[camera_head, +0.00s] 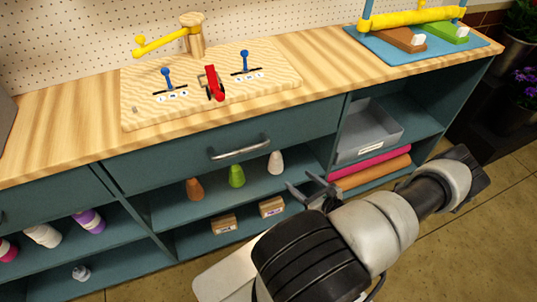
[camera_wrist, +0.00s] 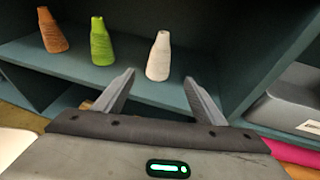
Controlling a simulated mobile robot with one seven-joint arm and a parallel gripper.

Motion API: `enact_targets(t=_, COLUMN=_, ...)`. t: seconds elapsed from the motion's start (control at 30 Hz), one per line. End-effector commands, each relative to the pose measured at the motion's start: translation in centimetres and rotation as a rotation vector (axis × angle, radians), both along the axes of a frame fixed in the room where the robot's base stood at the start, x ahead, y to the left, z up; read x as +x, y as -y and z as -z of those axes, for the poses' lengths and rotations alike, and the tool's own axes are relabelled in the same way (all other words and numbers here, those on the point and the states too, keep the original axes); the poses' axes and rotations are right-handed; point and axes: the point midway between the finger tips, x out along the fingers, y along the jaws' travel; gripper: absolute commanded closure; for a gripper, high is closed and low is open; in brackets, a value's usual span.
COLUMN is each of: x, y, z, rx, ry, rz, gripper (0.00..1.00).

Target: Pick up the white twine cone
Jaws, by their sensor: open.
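The white twine cone (camera_head: 275,162) stands upright on the open shelf below the drawer, at the right end of a row of cones. In the wrist view the white cone (camera_wrist: 159,57) stands beyond my gripper, in line with the gap between the fingers. My gripper (camera_head: 311,190) is open and empty, in front of the shelf and to the right of the cone in the head view. In the wrist view both fingers of my gripper (camera_wrist: 160,90) are spread, apart from the cone.
A green cone (camera_head: 237,176) and a brown cone (camera_head: 195,189) stand left of the white one. Boxes (camera_head: 272,207) sit on the shelf below. A divider panel (camera_wrist: 235,50) is right of the white cone; a grey bin (camera_wrist: 285,105) lies beyond. The drawer handle (camera_head: 240,149) protrudes above.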

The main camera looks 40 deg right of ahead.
Motion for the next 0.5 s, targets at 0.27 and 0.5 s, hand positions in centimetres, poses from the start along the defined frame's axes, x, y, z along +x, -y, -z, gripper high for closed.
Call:
enact_targets(t=0.27, x=4.9, y=0.0, z=1.8, rx=0.009, ry=0.005, rz=0.001, gripper=0.36)
enact_targets(t=0.5, x=9.5, y=0.2, z=3.3, rx=0.007, ry=0.003, rz=0.000, gripper=0.36)
